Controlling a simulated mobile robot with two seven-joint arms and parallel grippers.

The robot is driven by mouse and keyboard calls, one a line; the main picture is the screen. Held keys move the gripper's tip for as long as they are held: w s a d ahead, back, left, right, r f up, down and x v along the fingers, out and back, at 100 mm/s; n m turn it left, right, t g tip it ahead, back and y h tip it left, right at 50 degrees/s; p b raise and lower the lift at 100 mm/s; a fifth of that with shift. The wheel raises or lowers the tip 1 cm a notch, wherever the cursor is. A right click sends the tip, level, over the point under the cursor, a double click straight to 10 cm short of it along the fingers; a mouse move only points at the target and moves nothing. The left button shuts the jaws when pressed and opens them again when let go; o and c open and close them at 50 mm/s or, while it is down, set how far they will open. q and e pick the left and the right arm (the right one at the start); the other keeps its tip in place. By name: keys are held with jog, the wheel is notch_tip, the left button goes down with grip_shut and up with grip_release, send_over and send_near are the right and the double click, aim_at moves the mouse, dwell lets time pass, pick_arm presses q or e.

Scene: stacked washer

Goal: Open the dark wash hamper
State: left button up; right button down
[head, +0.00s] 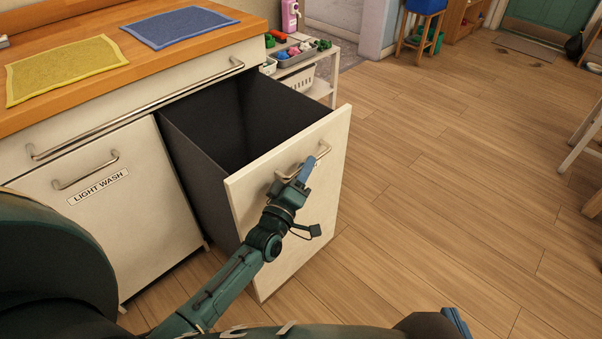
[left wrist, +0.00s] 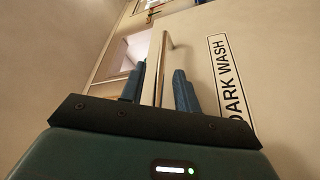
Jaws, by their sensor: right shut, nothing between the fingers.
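The dark wash hamper (head: 290,205) is a pale pull-out front with a deep dark-grey bin (head: 195,150) behind it. It stands pulled well out of the cabinet, and no laundry shows in its shadowed inside. Its metal handle (head: 325,149) is on the front's outer face. My left gripper (head: 306,168) is at this handle. In the left wrist view the bar (left wrist: 160,70) runs between the two blue fingers with gaps beside it; the DARK WASH label (left wrist: 230,80) is to the right. My right gripper (head: 455,322) shows only partly at the bottom edge, away from the hamper.
The shut LIGHT WASH front (head: 130,215) is to the left. A wooden counter (head: 120,55) above carries a yellow cloth (head: 65,68) and a blue cloth (head: 180,27). A white shelf cart (head: 318,85) stands behind the hamper. Open wood floor lies to the right.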

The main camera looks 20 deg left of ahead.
pick_arm(q)
jog(key=p+v, duration=0.1)
jog(key=v, duration=1.2)
jog(key=shift+s+a, duration=0.1)
jog(key=shift+f, duration=0.1)
